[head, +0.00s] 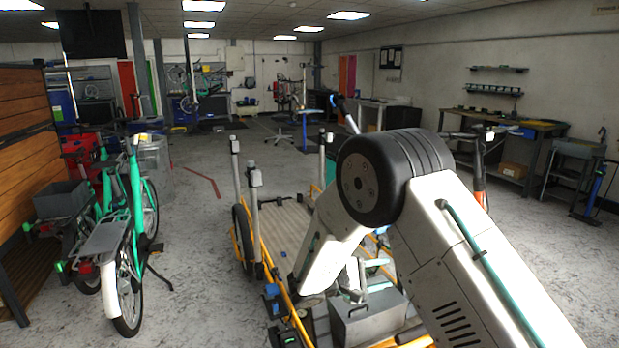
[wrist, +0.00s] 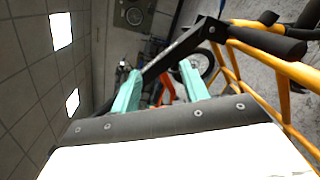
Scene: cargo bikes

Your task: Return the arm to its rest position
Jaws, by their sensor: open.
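My arm fills the right and middle of the head view, its white links bent at a large black joint and reaching down over a cargo bike (head: 290,215). My gripper (wrist: 160,88) shows in the wrist view as two teal fingers set well apart, open, with nothing clasped between them. In the head view I cannot make the fingers out clearly. In the wrist view a dark bar (wrist: 180,54) crosses beyond the fingers, and yellow tubes (wrist: 268,72) with a black grip (wrist: 262,40) lie close on the right. I cannot tell whether anything touches the gripper.
A grey box (head: 372,325) sits low by the arm at the near end of the cargo bike. A green bike (head: 125,225) stands at left beside a wooden slatted wall (head: 25,125). A workbench (head: 510,135) lines the right wall. The floor (head: 195,265) between the bikes is clear.

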